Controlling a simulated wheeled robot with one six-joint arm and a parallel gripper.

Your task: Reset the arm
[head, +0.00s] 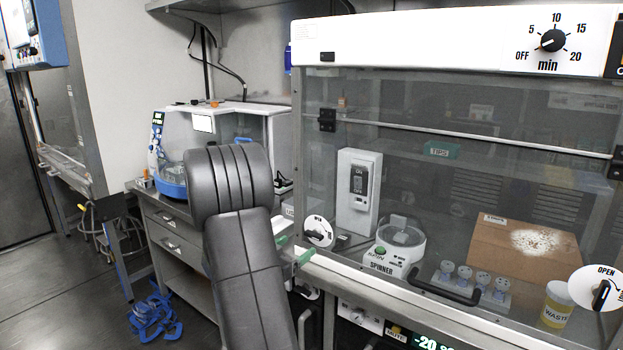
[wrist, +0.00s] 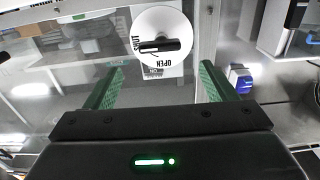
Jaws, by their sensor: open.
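My gripper (head: 293,249) is in front of the left edge of the glass-fronted cabinet, partly hidden behind my grey arm. Its green fingers are apart with nothing between them, as the wrist view (wrist: 160,80) also shows. A round white OPEN/SHUT knob (head: 319,232) is close by on the cabinet frame. In the wrist view the knob (wrist: 163,20) lies beyond the fingertips, its black handle lying roughly level across the picture. I cannot tell whether the gripper touches anything.
Behind the glass are a spinner (head: 396,245), a cardboard box (head: 520,250) and a waste jar (head: 557,305). A second OPEN knob (head: 582,290) is at the right. A white and blue machine (head: 180,150) stands on the left bench. Blue items (head: 155,318) lie on the otherwise open floor.

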